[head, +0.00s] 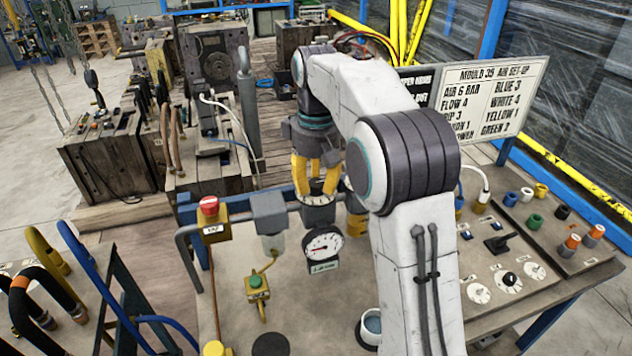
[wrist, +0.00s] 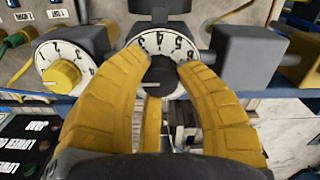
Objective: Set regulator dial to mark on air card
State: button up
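The regulator dial (wrist: 160,74) is a dark knob in front of a white numbered scale (wrist: 162,43) in the wrist view; 4, 5 and 6 are readable along its top. My gripper (wrist: 161,66) has its yellow fingers closed in around the knob, one on each side, with a third partly hidden below. In the head view my gripper (head: 316,190) reaches down onto the regulator (head: 317,212). A round gauge (head: 323,243) with a red needle sits just below; its value is too small to read. The air card (head: 495,95) reads "AIR 6 BAR"; my arm covers part of it.
A second numbered dial with a yellow knob (wrist: 62,75) is close left in the wrist view. A grey block (wrist: 248,52) is at right. In the head view a red stop button (head: 209,206) and grey filter body (head: 270,215) stand left of the regulator.

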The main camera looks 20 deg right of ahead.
grip_shut()
